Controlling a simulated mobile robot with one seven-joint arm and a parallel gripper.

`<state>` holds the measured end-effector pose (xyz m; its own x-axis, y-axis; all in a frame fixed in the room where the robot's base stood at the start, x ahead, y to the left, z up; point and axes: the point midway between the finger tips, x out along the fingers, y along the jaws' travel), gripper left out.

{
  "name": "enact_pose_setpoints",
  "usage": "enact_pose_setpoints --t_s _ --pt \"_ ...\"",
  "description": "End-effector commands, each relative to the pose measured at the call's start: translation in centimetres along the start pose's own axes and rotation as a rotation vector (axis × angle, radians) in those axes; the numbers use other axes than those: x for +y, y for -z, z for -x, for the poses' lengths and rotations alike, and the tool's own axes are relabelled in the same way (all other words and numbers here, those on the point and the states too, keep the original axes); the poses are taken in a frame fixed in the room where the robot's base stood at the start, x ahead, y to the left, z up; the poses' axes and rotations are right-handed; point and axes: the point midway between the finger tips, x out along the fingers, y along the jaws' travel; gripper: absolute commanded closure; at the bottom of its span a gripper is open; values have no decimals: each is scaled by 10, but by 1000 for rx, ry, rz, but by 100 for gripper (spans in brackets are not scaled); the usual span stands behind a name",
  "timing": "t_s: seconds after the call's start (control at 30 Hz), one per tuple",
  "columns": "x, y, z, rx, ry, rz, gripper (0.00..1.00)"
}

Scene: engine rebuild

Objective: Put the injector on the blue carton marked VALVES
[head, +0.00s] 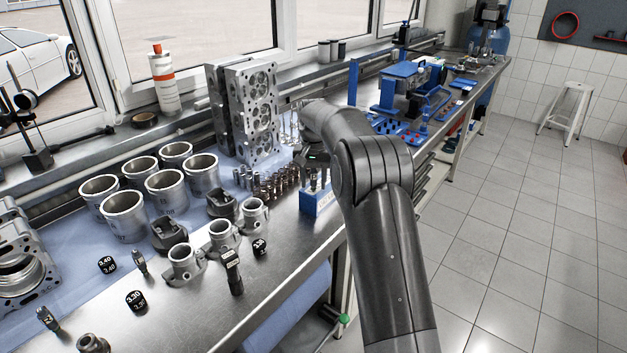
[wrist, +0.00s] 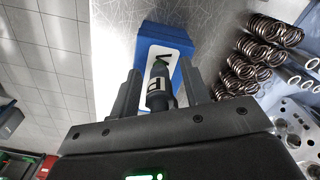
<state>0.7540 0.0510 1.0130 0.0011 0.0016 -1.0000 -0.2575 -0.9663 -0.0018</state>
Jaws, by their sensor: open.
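The blue carton (head: 312,206) stands near the front edge of the bench, below my gripper (head: 316,178). In the wrist view the carton (wrist: 148,45) shows a white label with a partly hidden word starting with V.
Several valve springs (wrist: 240,75) stand close to the carton. A cylinder head (head: 248,112) stands upright behind them. Cylinder liners (head: 124,215) and black number blocks (head: 136,300) are to the left. The bench's front edge is close to the carton, with tiled floor (head: 510,230) beyond.

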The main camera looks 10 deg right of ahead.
Motion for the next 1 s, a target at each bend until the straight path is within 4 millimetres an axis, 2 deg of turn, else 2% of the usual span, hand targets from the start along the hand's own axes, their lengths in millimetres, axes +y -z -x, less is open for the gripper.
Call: enact_pose_setpoints --t_s 0.17,0.27,0.7,0.83,1.0 --pt "0 0 3 1 0 0 58" --pt "0 1 12 3 1 0 58" --pt "0 1 100 3 1 0 58" --pt "0 1 115 2 1 0 58" --pt "0 0 123 1 0 0 58"
